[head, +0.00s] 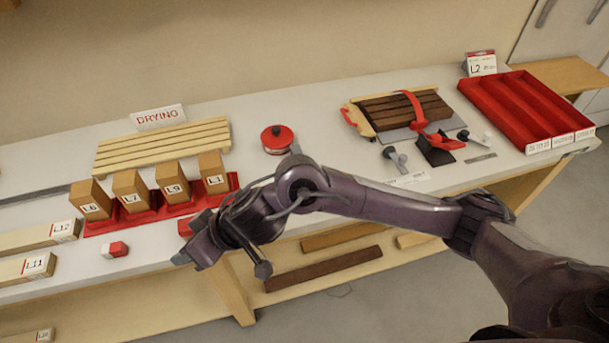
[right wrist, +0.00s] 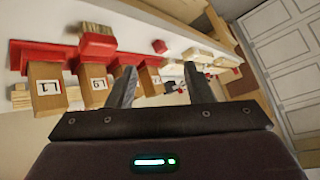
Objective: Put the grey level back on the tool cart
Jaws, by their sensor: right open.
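I cannot pick out a grey level or a tool cart for certain in either view. A thin grey strip (head: 480,158) lies on the bench near the red tray, too small to identify. My right gripper (head: 184,259) hangs at the front edge of the bench, near the red rack, with its fingers partly hidden by the wrist. In the right wrist view its two fingers (right wrist: 160,82) are apart, with nothing held between them. Labelled wooden blocks show beyond them. My left gripper is not in view.
The red rack (head: 157,217) holds upright blocks marked L6, L7, L9 and L1. A slatted wooden board (head: 163,145), a red round tool (head: 277,138), a clamped wood panel (head: 403,108) and a red tray (head: 523,108) are on the bench. Planks lie on the lower shelf.

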